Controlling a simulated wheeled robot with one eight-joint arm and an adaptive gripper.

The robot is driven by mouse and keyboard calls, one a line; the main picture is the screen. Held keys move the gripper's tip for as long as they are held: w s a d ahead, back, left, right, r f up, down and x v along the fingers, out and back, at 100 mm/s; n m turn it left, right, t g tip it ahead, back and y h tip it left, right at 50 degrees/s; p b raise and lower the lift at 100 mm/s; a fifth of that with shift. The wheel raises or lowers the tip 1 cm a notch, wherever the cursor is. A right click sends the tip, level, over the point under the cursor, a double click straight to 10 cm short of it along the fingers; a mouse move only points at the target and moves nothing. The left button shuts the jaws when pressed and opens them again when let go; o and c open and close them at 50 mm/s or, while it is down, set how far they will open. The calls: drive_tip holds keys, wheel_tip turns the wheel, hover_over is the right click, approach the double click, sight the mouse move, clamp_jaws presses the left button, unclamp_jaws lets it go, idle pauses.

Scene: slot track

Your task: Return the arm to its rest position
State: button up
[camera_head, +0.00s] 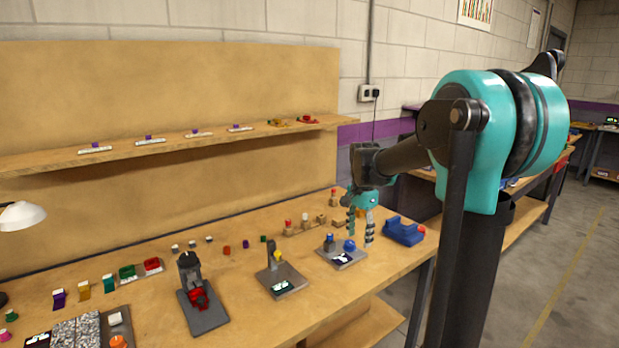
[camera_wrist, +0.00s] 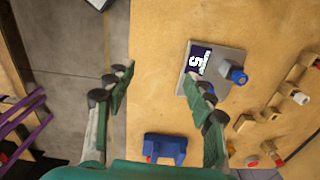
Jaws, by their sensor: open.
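My teal arm extends over the right end of the wooden bench (camera_head: 250,312). My gripper (camera_head: 361,230) points down above the bench, between a grey plate with blue parts (camera_head: 343,259) and a blue cradle-shaped block (camera_head: 403,231). The grey plate (camera_wrist: 232,60), marked 5, lies partly behind the right finger. The blue block (camera_wrist: 166,148) shows low between the fingers.
Two more stations, one with a red part (camera_head: 199,298) and one with an upright post (camera_head: 280,278), stand left along the bench. Wooden pieces (camera_head: 305,226) lie behind the gripper. A shelf (camera_head: 170,142) runs along the back panel. Open floor (camera_head: 555,265) lies right.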

drive_tip(key=s+d+f+n+t, duration=0.2)
drive_tip(key=s+f+n, duration=0.3)
drive_tip(key=s, duration=0.6)
drive_tip(key=s+d+f+n+t, duration=0.2)
drive_tip(key=s+f+n, duration=0.4)
drive_tip(key=s+f, duration=0.3)
drive_tip(key=shift+s+n, duration=0.3)
drive_tip(key=shift+s, duration=0.7)
